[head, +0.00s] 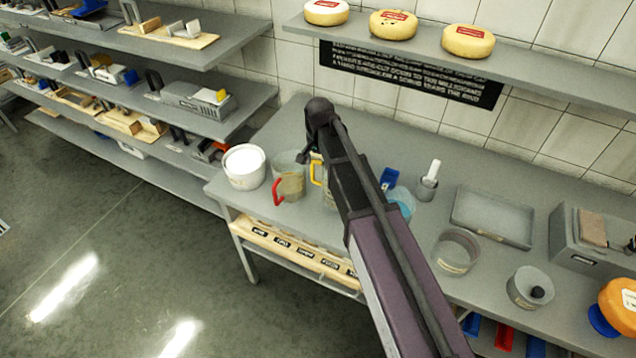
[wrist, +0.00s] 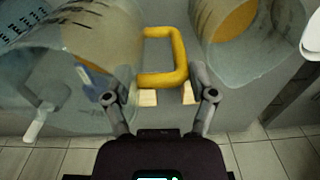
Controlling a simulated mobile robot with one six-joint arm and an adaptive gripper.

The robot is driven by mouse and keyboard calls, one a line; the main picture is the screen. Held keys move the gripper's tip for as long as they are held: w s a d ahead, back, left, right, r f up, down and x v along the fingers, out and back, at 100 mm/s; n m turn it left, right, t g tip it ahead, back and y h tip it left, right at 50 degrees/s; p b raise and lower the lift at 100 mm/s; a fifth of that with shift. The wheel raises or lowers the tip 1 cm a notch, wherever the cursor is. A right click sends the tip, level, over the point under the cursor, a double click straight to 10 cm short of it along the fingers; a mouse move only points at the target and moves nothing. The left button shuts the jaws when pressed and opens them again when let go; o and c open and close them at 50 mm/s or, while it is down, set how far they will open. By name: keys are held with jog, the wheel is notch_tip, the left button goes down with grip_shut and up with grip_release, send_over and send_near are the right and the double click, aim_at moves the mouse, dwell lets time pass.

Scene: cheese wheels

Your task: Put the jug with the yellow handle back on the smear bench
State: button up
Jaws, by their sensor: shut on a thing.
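The jug with the yellow handle (head: 317,172) is at the bench (head: 290,222), mostly hidden behind my arm in the head view. In the wrist view its clear body (wrist: 105,40) is at the upper left, with its yellow handle (wrist: 178,60) facing right. My gripper (wrist: 168,95) is shut on the yellow handle, with pale fingertip pads at its lower bar. The gripper's fingers are hard to make out in the head view. I cannot tell whether the jug's base touches the bench.
A red-handled jug (head: 290,182) stands close left of the yellow-handled one, beside a white tub (head: 244,166). A blue scoop (head: 389,179), a mortar with white pestle (head: 428,184), a grey tray (head: 492,216) and pots are to the right. Cheese wheels (head: 393,24) sit on a shelf above.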

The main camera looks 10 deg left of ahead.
aim_at(318, 182)
jog(key=shift+f+b, duration=1.15)
jog(key=shift+f, duration=0.3)
jog(key=shift+f+b, duration=1.85)
jog(key=shift+f, duration=0.05)
jog(key=o, duration=1.2)
jog(key=shift+o, duration=0.2)
jog(key=shift+r, duration=0.15)
notch_tip(318, 182, up, 12)
jog(key=p, duration=1.2)
jog(key=shift+d, duration=0.1)
